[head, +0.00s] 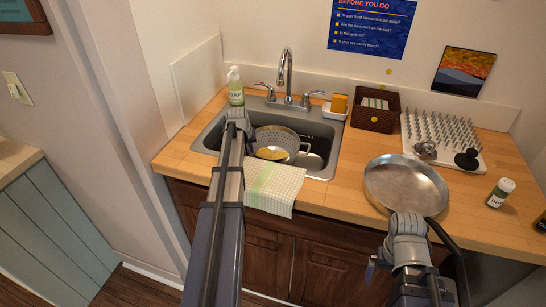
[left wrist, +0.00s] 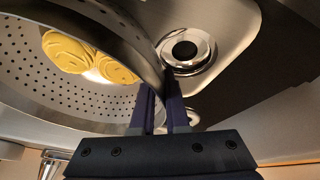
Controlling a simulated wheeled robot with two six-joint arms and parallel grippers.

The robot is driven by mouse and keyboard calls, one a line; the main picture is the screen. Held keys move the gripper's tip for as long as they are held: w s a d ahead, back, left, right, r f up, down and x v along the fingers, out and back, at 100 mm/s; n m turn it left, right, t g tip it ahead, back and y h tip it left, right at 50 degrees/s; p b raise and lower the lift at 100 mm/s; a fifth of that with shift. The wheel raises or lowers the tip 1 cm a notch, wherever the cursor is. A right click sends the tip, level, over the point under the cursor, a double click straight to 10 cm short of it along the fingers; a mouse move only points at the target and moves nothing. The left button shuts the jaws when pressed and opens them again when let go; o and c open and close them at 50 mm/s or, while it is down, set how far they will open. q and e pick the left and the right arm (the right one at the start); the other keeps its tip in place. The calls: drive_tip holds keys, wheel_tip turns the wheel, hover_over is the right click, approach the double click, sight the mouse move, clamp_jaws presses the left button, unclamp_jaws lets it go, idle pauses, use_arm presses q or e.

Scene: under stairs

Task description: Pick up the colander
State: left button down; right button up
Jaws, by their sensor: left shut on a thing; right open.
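The grey metal colander (head: 283,136) sits in the sink (head: 208,140), its perforated bowl holding yellow pieces (head: 270,153). In the left wrist view the colander (left wrist: 45,88) fills the upper left, with yellow rounded pieces (left wrist: 88,57) inside. My left gripper (left wrist: 162,98) is shut on its rim, the fingers close together at the rim's edge. In the head view my left arm hides the colander's left side and the left fingertips. My right gripper (head: 385,265) is open and empty in front of the counter, below the pan; its fingers are mostly hidden.
A faucet (head: 285,75) and soap bottle (head: 235,88) stand behind the sink. A checked towel (head: 276,190) hangs over its front edge. A frying pan (head: 405,185), brown basket (head: 375,122), peg drying rack (head: 450,130) and small bottle (head: 500,192) occupy the wooden counter.

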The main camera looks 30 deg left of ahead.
use_arm(q)
drive_tip(key=shift+r, duration=0.15)
wheel_tip(320, 180, up, 10)
drive_tip(key=p, duration=1)
drive_tip(key=c, duration=1.5)
unclamp_jaws()
clamp_jaws()
